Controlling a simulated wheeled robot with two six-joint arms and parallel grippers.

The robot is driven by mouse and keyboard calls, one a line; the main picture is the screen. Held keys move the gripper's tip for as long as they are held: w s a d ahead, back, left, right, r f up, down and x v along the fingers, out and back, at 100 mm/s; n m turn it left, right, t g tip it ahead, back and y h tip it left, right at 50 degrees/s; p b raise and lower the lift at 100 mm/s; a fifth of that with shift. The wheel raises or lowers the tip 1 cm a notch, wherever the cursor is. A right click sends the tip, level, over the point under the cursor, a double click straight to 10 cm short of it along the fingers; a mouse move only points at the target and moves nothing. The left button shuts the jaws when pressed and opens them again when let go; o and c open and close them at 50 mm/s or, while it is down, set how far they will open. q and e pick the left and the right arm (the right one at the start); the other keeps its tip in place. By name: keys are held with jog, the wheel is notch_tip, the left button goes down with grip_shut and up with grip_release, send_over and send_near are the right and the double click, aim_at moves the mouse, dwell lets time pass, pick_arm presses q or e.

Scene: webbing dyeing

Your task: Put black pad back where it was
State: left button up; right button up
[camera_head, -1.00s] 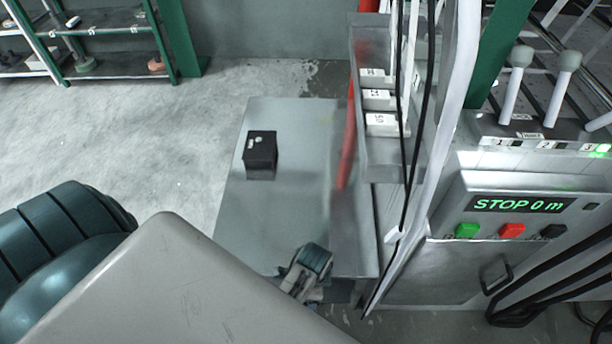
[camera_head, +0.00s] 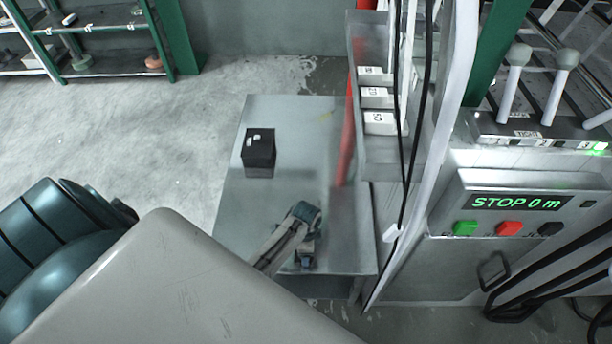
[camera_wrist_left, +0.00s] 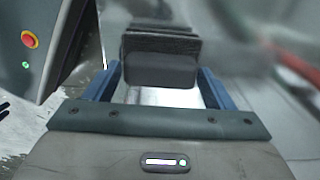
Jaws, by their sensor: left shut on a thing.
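My left gripper (camera_head: 305,256) hangs over the near part of the grey metal table, nearer than the black stack. In the left wrist view its two blue fingers (camera_wrist_left: 158,88) are shut on a dark block, the black pad (camera_wrist_left: 160,70). A black block-like stack (camera_head: 259,152) with small white marks on top stands on the left part of the table. Dark layered edges (camera_wrist_left: 160,42) show just beyond the held pad in the left wrist view. My right gripper is not in view.
The grey table (camera_head: 295,115) is clear around the black stack. To its right are a red upright pipe (camera_head: 346,150), a rack with white labelled blocks (camera_head: 378,122) and hanging webbing. A control panel (camera_head: 518,203) reads "STOP 0 m". A shelf (camera_head: 100,45) stands far left.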

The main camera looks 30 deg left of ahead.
pick_arm(q)
jog(key=shift+f, duration=0.15)
jog(key=o, duration=1)
jog(key=shift+c, duration=0.2)
notch_tip(320, 180, up, 12)
jog(key=shift+p, duration=0.45)
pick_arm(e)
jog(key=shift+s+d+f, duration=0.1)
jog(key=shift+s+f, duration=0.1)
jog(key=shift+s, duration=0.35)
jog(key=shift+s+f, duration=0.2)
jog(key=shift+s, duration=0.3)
